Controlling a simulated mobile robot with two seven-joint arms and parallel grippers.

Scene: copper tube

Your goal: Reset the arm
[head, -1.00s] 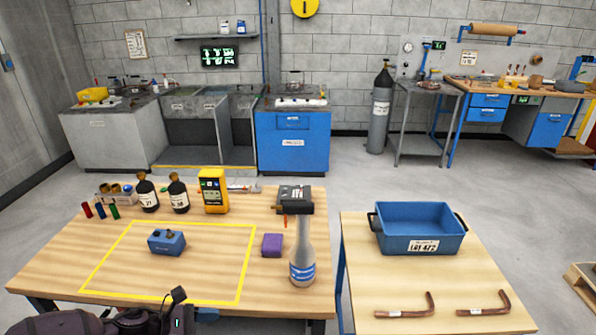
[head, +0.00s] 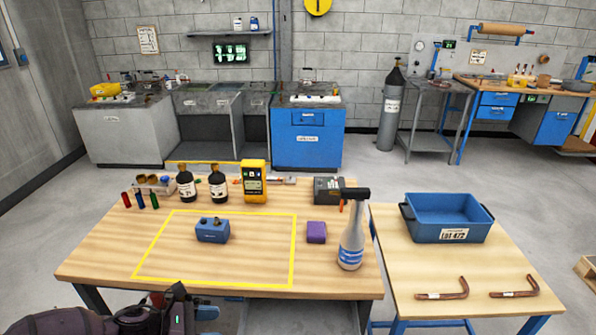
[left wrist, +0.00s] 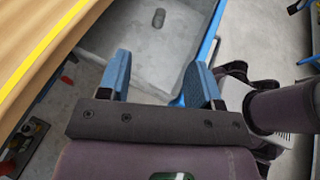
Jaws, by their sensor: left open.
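My left gripper shows in the left wrist view (left wrist: 160,82), with two blue fingers spread apart and nothing between them. It is off the front of the wooden workbench (head: 110,262), whose edge and yellow line cross that view's upper left. In the head view my left arm is folded low at the bottom left. My right gripper is in neither view. Two bent copper tubes, one on the left (head: 442,295) and one on the right (head: 514,293), lie on the side table (head: 400,270).
A blue bin (head: 446,234) stands on the side table. The workbench holds a small blue block (head: 212,230) inside the yellow outline, a purple block (head: 316,232), a spray bottle (head: 351,245), dark bottles (head: 187,186) and a yellow meter (head: 254,181). The outlined area is mostly clear.

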